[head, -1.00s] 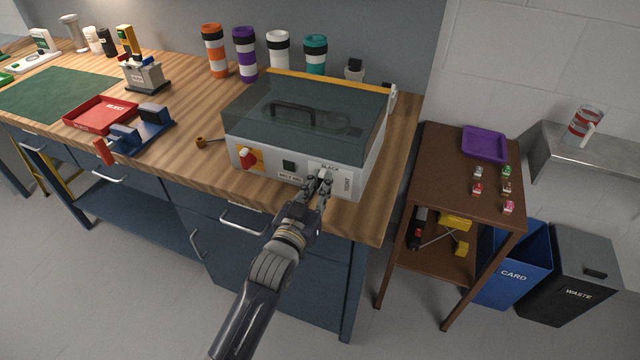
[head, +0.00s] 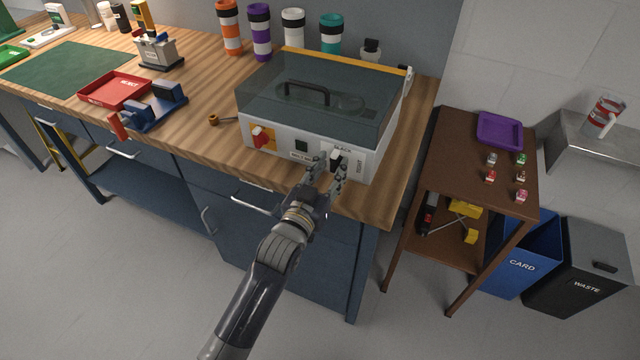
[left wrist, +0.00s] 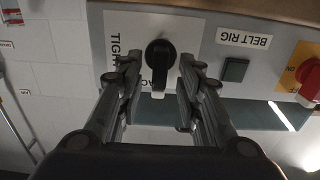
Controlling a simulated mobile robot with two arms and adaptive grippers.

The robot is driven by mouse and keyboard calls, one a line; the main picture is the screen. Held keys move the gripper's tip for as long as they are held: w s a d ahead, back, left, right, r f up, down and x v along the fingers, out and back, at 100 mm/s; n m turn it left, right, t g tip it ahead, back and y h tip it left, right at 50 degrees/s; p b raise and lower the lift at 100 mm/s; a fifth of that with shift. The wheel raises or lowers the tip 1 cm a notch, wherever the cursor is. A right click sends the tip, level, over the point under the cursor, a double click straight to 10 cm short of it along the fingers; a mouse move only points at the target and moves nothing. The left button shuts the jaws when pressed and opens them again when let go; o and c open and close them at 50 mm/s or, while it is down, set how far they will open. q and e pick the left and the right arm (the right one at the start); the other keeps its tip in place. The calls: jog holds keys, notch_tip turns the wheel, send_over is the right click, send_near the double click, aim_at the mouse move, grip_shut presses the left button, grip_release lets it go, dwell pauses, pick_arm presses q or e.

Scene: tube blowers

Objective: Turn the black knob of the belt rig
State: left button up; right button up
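The belt rig (head: 318,110) is a white box with a clear dark lid on the wooden bench. Its black knob (head: 336,157) is on the front panel at the right. In the left wrist view the knob (left wrist: 160,54) shows upside down, its bar upright in the picture with a white mark at the lower end, towards a partly hidden label. A "TIGHT" label (left wrist: 115,36) is beside it. My left gripper (head: 327,170) is open, with one finger on each side of the knob and gaps between. My right gripper is not in view.
The panel also has a red knob on a yellow plate (head: 262,137) and a dark green square button (head: 301,147). A red tray (head: 115,90) and a blue fixture (head: 155,107) stand to the left. A brown cart (head: 465,160) stands to the right of the bench.

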pick_arm(q)
jog(key=v, duration=1.1)
jog(key=shift+s, duration=0.1)
jog(key=s+a+f+g+y, duration=0.1)
jog(key=s+a+f+g, duration=0.15)
jog(key=f, duration=0.95)
jog(key=s+a+f+g+y, duration=0.1)
jog(key=s+a+f+g, duration=0.2)
jog(key=f, duration=0.9)
jog(key=s+a+f+g+y, duration=0.15)
jog(key=s+f, duration=0.25)
jog(key=f, duration=0.7)
jog(key=s+a+f+g+y, duration=0.1)
jog(key=s+a+f+g, duration=0.2)
jog(key=s+f, duration=0.4)
jog(key=s+a+f+n+g, duration=0.1)
jog(key=s+a+f+g, duration=0.2)
jog(key=s+f, duration=0.4)
jog(key=s+a+f+g+y, duration=0.1)
jog(key=s+a+f+g, duration=0.2)
jog(key=s, duration=1.6)
notch_tip(320, 180, down, 4)
jog(key=shift+s+a+r+y, duration=0.1)
jog(key=shift+s+a+y, duration=0.2)
jog(key=shift+a, duration=0.55)
jog(key=shift+w, duration=0.15)
